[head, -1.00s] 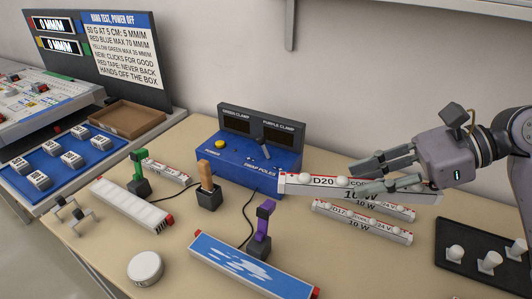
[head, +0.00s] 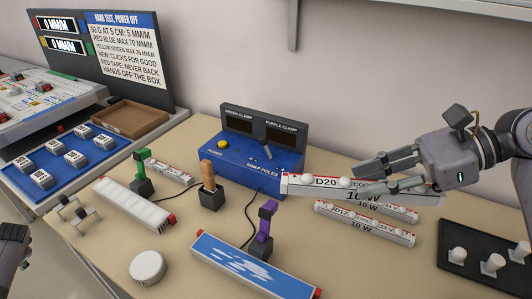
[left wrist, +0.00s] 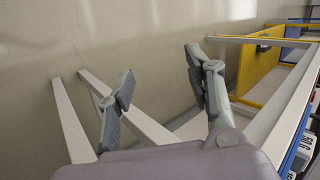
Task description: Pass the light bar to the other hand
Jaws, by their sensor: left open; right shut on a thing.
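A white light bar (head: 303,187) printed D20 and 10 W, with round white lamps along it, is held level above the right part of the table. My right gripper (head: 364,177) is shut on it around the middle, reaching in from the right. Its right part is partly hidden by the fingers. My left gripper (left wrist: 158,72) is open and empty in the left wrist view, with its two fingers wide apart. In the head view only a piece of my left arm shows at the left edge, far from the bar.
Similar bars, one marked D17 (head: 362,226), lie below the held bar. A blue box (head: 237,171) stands behind, with green (head: 140,172) and purple (head: 265,222) clamps before it. A blue-topped bar (head: 245,264) lies in front. A black tray (head: 455,225) is at right.

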